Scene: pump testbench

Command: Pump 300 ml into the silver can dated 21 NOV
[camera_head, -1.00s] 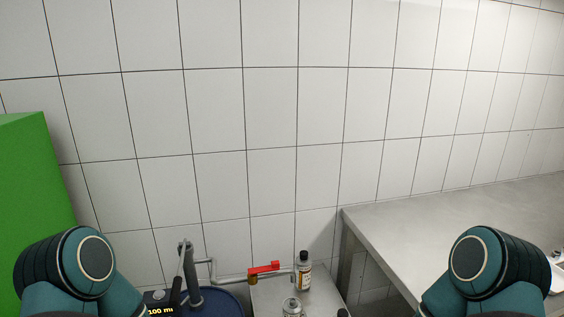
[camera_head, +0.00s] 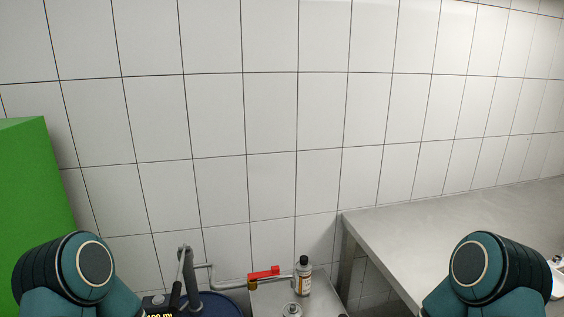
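The pump (camera_head: 190,272) stands at the bottom left, with a grey pipe and a dark lever handle, above a blue drum (camera_head: 223,305). Its display (camera_head: 160,315) is mostly cut off by the lower edge. A pipe runs right from the pump to a valve with a red handle (camera_head: 264,272). A silver can (camera_head: 291,310) stands below and right of the valve, cut by the lower edge; no date is readable. Both my grippers are out of view; only my arm links show at the lower left and lower right.
A bottle with a black cap and label (camera_head: 304,277) stands on a small metal table (camera_head: 325,301) behind the can. A grey bench (camera_head: 450,220) runs along the right, with a white object (camera_head: 558,279) at its edge. A green block (camera_head: 32,210) stands left. White tiles cover the wall.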

